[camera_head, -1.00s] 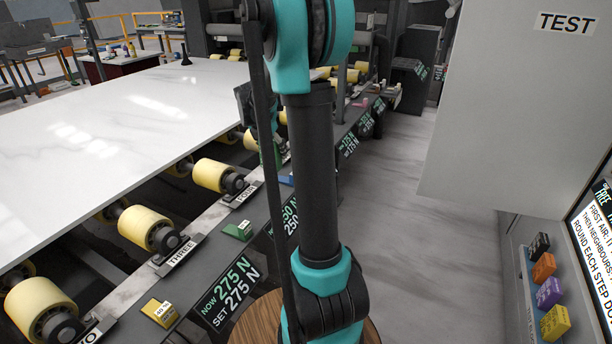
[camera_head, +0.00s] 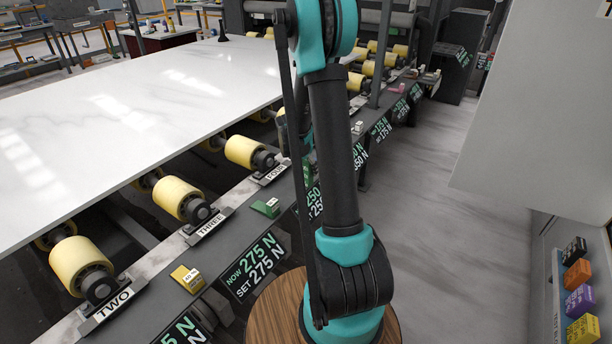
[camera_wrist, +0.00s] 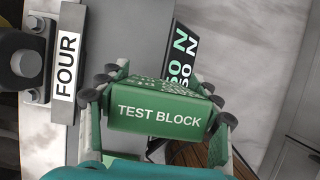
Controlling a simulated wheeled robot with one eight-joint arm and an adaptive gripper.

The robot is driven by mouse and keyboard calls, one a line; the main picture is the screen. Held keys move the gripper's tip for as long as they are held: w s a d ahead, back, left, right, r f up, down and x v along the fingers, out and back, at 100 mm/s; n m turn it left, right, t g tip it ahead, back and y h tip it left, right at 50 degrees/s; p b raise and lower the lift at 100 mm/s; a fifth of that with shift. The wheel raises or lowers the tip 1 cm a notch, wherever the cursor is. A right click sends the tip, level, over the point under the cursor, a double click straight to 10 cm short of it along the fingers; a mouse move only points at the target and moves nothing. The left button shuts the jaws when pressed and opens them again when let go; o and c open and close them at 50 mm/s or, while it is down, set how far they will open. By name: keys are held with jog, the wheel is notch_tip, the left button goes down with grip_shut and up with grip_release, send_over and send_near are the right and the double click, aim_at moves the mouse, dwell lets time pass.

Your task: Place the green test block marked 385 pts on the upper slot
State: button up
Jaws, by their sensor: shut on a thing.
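A green block lettered TEST BLOCK (camera_wrist: 160,118) fills the middle of the wrist view. My gripper (camera_wrist: 157,104) is shut on it, with pads at its left and right sides. The block is above the grey ledge, next to the FOUR label. I cannot read a 385 pts mark on it. In the head view my arm hides most of the gripper and block. I cannot make out an upper slot; a rack (camera_head: 545,290) with several coloured blocks is at the lower right.
The white stone slab (camera_head: 130,110) rests on yellow rollers (camera_head: 178,198) at left. A round wooden top (camera_head: 272,310) is below my arm. The grey floor right of my arm is clear.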

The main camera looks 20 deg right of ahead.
aim_at(306, 175)
jog(key=shift+f, duration=1.8)
jog(key=shift+f, duration=0.1)
jog(key=o, duration=1.6)
